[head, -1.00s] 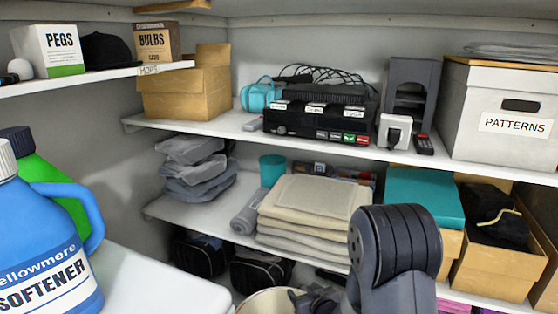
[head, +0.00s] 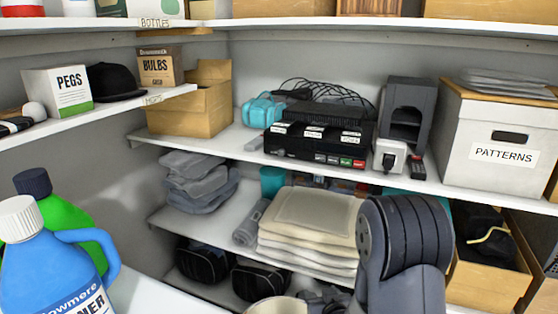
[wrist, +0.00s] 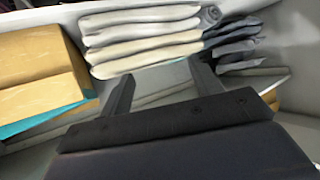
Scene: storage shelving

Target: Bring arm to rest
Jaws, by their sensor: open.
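My gripper (wrist: 162,78) shows in the wrist view with its two dark fingers apart and nothing between them. Beyond the fingertips is a stack of folded cream towels (wrist: 140,38), with grey folded cloth (wrist: 232,42) to its right. I cannot tell how close the fingers are to them. In the head view, my dark arm link stands at the lower right, in front of the shelves. It partly hides the right end of the towel stack (head: 308,225) and the teal-lidded box behind it.
A shelf (head: 240,150) holds a black device (head: 318,140) with cables and a white box labelled PATTERNS (head: 495,145). An open cardboard box (head: 480,275) is right of my arm. Blue (head: 45,270) and green (head: 85,240) bottles stand front left. Black bags (head: 203,260) lie low.

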